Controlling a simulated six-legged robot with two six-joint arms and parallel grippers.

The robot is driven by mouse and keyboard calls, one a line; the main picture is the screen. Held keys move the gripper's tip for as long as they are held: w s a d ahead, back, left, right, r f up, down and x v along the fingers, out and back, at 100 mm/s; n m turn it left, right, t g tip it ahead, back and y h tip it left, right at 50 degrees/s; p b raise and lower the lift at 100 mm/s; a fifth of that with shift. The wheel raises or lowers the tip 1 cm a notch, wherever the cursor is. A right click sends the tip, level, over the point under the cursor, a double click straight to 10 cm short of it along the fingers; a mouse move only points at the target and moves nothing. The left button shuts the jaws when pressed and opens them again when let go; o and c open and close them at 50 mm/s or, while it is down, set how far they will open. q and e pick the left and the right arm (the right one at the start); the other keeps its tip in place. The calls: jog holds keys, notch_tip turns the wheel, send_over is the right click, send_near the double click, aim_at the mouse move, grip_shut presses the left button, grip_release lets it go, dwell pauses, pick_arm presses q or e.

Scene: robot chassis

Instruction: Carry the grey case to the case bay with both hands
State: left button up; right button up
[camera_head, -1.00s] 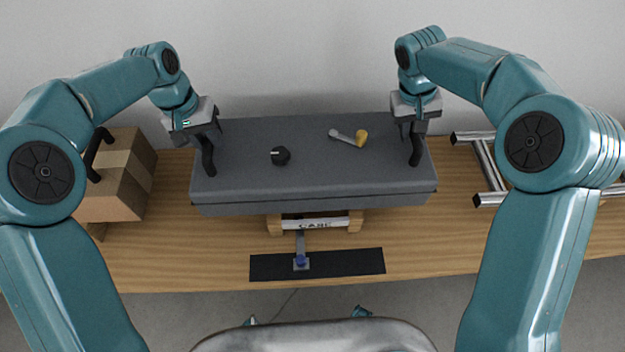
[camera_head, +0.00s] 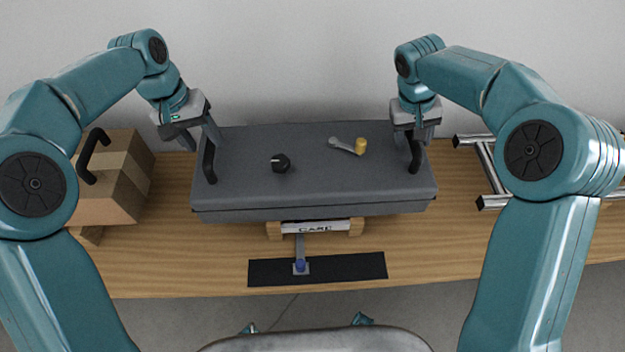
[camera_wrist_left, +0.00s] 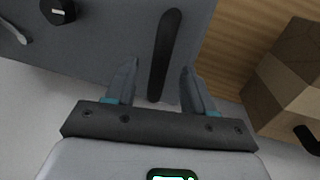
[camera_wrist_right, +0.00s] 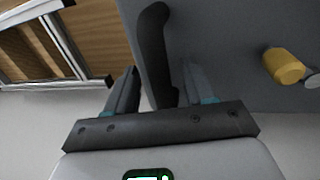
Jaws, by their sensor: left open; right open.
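The grey case (camera_head: 320,170) is a wide flat box with a black handle at each end, lying above the wooden blocks and the white CASE label (camera_head: 308,227). What bears it underneath is mostly hidden. My left gripper (camera_head: 199,138) is open at the left handle (camera_head: 209,162), which shows between its spread fingers in the left wrist view (camera_wrist_left: 165,50). My right gripper (camera_head: 416,135) is open at the right handle (camera_head: 415,158), which stands between its fingers in the right wrist view (camera_wrist_right: 152,45). Neither gripper is shut on a handle.
A black knob (camera_head: 281,163) and a grey lever with a yellow end (camera_head: 360,146) are on the case top. A cardboard box (camera_head: 125,180) with a black handle stands left; a metal tube frame (camera_head: 490,170) lies right. A black strip (camera_head: 340,267) is in front.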

jog(key=shift+r, duration=0.15)
pick_arm(q)
notch_tip(320, 180, up, 8)
jog(key=a, duration=0.1)
jog(key=shift+a, duration=0.25)
pick_arm(e)
notch_tip(320, 180, up, 12)
jog(key=a, duration=0.2)
jog(key=shift+a+f, duration=0.15)
jog(key=shift+f, duration=0.1)
